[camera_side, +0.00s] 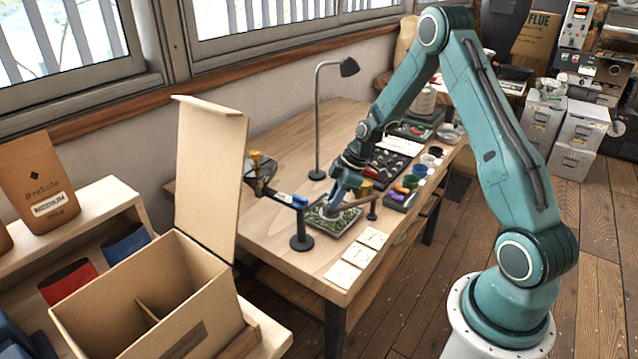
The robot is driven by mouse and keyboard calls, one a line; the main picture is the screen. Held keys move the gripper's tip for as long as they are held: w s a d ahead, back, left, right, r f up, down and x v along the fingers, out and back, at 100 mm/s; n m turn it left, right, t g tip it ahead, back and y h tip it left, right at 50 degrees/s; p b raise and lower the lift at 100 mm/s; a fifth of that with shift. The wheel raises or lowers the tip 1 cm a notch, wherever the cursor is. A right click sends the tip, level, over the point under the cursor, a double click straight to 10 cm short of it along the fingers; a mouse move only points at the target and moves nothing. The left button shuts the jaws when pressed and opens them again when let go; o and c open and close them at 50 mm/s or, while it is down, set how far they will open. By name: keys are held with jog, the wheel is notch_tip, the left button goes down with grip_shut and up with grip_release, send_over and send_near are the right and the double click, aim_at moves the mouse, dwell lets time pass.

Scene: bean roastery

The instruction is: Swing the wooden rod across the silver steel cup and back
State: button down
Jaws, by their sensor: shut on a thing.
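My gripper (334,207) points down low over a small dark-rimmed tray (350,232) with green bits in it, at the front of the wooden table. A brownish rod-like piece (359,205), which looks like the wooden rod, runs right from my fingers toward a short dark stand (373,212). My fingers are shut on it, though they are small here and partly hidden by the wrist. I cannot surely pick out the silver steel cup. Several small cups stand at the right edge of the table, and a shiny pale bowl (450,133) is farther back.
A stand with a blue clamp (300,225) is just left of the tray. A black lamp (318,130) rises behind. White cards (343,274) lie at the front edge. A dark sorting tray (384,166) is behind the gripper. An open cardboard box (150,300) fills the left foreground.

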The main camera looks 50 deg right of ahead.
dwell(0.3)
jog(key=c, duration=1.3)
grip_release()
jog(key=shift+r, duration=0.15)
jog(key=v, duration=1.3)
jog(key=shift+r, duration=0.25)
jog(key=shift+r, duration=0.1)
